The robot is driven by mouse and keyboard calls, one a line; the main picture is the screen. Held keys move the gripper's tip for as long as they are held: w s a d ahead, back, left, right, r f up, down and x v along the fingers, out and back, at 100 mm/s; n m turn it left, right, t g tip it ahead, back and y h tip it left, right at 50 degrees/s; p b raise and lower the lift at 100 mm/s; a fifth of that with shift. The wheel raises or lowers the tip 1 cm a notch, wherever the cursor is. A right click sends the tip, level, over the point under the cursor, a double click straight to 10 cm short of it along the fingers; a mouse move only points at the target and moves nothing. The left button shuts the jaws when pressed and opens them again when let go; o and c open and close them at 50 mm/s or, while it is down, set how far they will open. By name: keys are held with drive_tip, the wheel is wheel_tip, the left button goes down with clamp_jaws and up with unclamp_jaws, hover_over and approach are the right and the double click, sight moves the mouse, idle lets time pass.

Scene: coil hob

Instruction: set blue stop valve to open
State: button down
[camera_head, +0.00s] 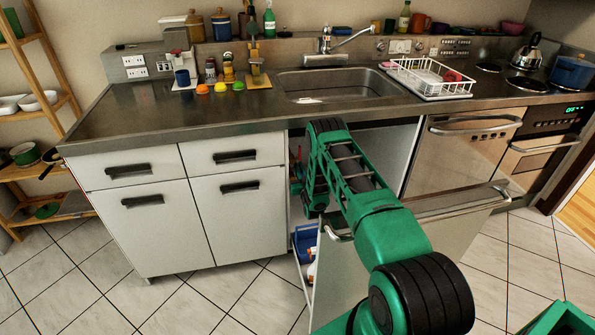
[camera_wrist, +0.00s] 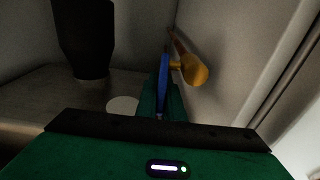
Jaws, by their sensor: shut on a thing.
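The blue stop valve's flat blue handle (camera_wrist: 164,68) shows in the wrist view, standing edge-on beside a brass-coloured round part (camera_wrist: 194,70). My gripper (camera_wrist: 161,98) is shut on the blue handle, with a green finger on each side of it. In the head view my green arm reaches into the open cabinet under the sink. There my gripper and the blue valve are hidden by the arm and the cabinet.
The open cabinet door (camera_head: 440,215) stands beside my arm. In the wrist view a dark cylinder (camera_wrist: 85,38) hangs at the left, and the pale cabinet wall (camera_wrist: 235,60) is close on the right. The sink (camera_head: 340,84) is above.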

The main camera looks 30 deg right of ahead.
drive_tip(key=shift+s+a+t+h, duration=0.15)
drive_tip(key=shift+s+t+h, duration=0.2)
drive_tip(key=shift+t, duration=0.75)
drive_tip(key=c, duration=1.9)
unclamp_jaws()
drive_tip(key=shift+o, duration=0.2)
drive_tip(key=shift+s, duration=0.1)
drive_tip(key=v, duration=1)
drive_tip(key=shift+s+f, duration=0.2)
drive_tip(key=shift+s, duration=0.1)
